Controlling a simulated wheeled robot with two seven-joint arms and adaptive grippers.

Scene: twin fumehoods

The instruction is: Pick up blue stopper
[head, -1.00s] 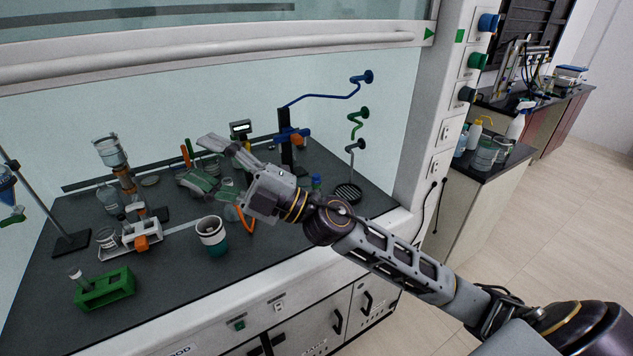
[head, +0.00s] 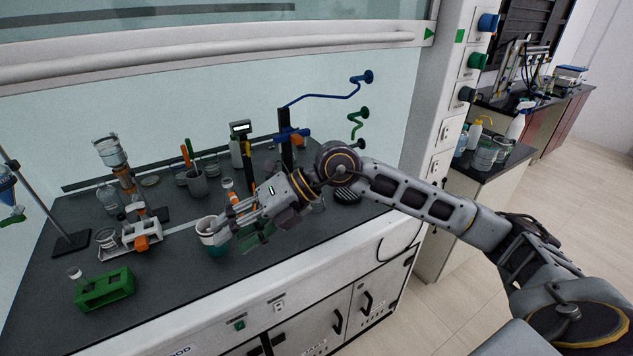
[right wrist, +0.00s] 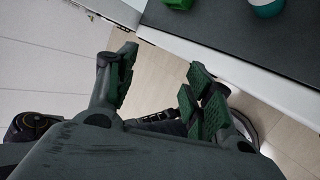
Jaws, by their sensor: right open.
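I cannot pick out the blue stopper in either current view. The small blue-topped item seen earlier near the hood's right front is now hidden behind my right arm. My right gripper (head: 243,228) is open and empty above the front of the bench, close to the white-and-teal cup (head: 207,233) and partly in front of it. In the right wrist view the two green-padded fingers (right wrist: 160,68) are spread apart with nothing between them. My left gripper is not in view.
A green rack (head: 105,290) stands at the front left. A grey tool holder (head: 197,184), a blue-clamped stand (head: 286,140) and glassware stand further back. The bench's front edge (right wrist: 210,60) crosses the wrist view. Dark bench between rack and cup is clear.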

